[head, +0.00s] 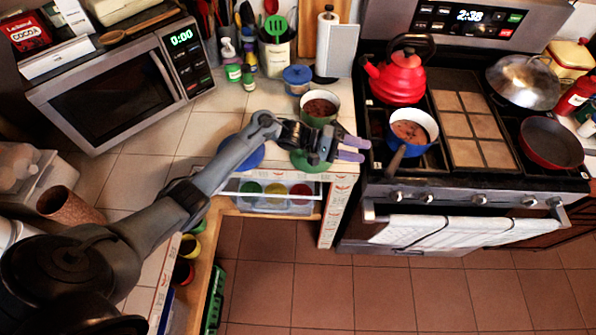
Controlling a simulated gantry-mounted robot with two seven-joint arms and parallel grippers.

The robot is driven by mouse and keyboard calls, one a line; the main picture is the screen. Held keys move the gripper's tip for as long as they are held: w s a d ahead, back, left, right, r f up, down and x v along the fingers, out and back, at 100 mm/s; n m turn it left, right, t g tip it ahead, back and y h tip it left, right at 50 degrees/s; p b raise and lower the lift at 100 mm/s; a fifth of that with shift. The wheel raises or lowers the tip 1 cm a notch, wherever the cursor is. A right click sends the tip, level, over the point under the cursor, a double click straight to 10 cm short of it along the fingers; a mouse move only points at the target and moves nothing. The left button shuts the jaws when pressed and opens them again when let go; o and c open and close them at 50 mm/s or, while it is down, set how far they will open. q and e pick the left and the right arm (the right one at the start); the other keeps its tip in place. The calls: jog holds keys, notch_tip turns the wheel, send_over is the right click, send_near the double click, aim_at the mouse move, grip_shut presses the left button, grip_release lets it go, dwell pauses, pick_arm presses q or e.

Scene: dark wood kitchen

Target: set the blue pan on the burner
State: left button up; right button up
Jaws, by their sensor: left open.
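The blue pan (431,120) is at the front left of the stove, over the front left burner area, with brown contents inside. Its dark handle points toward the front left, over the stove's front edge. The burner under it is hidden by the pan. My left gripper (352,149) is open and empty, with purple fingertips pointing right. It is above the counter's right edge, left of the pan handle and apart from it. My right gripper is not in view.
A red kettle (397,80) stands just behind the pan. A tiled griddle (470,130) lies to its right, and a red skillet (551,143) is further right. A towel (455,230) hangs on the oven handle.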

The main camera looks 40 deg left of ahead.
pick_arm(q)
jog(key=s+d+f+m+y, duration=0.5)
jog(key=s+f+m+y, duration=0.2)
jog(key=s+f+y, duration=0.4)
jog(key=s+a+r+m+g+y, duration=0.1)
jog(key=s+a+g, duration=0.1)
jog(key=s, duration=0.9)
jog(key=s+a+r+m+g+y, duration=0.1)
jog(key=s+a+m+g+y, duration=0.1)
jog(key=s, duration=1)
jog(key=shift+r+g, duration=0.25)
jog(key=shift+g, duration=0.45)
jog(key=shift+s, duration=0.1)
notch_tip(320, 180, up, 29)
jog(key=p, duration=2.9)
jog(key=shift+f, duration=0.1)
